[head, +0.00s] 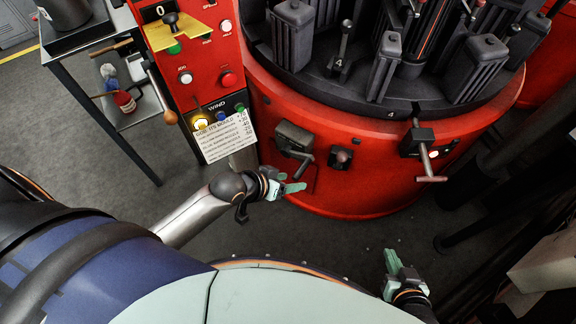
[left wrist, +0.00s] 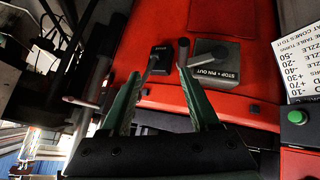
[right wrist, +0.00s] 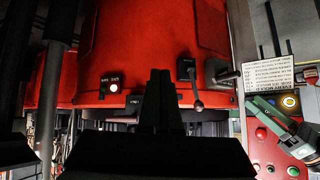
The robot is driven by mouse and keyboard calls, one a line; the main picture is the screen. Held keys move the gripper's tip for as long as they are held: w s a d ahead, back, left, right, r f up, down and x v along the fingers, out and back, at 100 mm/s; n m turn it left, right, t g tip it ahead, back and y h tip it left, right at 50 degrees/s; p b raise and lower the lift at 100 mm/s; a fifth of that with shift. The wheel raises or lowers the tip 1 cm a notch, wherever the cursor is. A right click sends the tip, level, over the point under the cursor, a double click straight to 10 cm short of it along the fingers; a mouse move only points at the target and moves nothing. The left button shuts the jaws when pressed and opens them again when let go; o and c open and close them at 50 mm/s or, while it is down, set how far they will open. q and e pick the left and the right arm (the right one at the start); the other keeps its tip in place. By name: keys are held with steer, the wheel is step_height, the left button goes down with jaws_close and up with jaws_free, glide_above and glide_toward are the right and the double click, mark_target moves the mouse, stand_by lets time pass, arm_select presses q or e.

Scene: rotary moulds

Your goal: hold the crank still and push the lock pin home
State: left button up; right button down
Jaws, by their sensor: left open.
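The crank (head: 306,160) has a dark handle beside a dark box on the red drum's side. In the left wrist view its black grip (left wrist: 182,47) shows beyond the fingertips, next to the box marked "STOP + PIN OUT" (left wrist: 213,72). My left gripper (head: 292,182) is open just below the crank; I see no contact. Its jaws (left wrist: 158,85) look empty. The lock pin (head: 426,160), with a copper T-handle, stands out from a dark block further right. Its depth is unclear. My right gripper (head: 391,262) looks shut and empty, below and away from the pin.
A small dark knob unit (head: 341,158) sits between crank and pin. The red control panel (head: 203,75) with buttons and a printed card (head: 227,135) stands left of the drum. Dark moulds (head: 383,66) stand on the turntable. Open floor (head: 340,235) lies below the drum.

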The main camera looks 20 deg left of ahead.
arm_select(q)
steer(key=w+a+f+g+b, duration=0.2)
steer(key=w+a+g+b, duration=0.15)
steer(key=w+b, duration=0.4)
steer(key=b+x, duration=0.4)
steer(key=x, duration=0.8)
steer(key=shift+s+d+f+y, duration=0.2)
steer(key=shift+s+y, duration=0.05)
steer(key=shift+y, duration=0.05)
jaws_close()
stand_by(0.9)
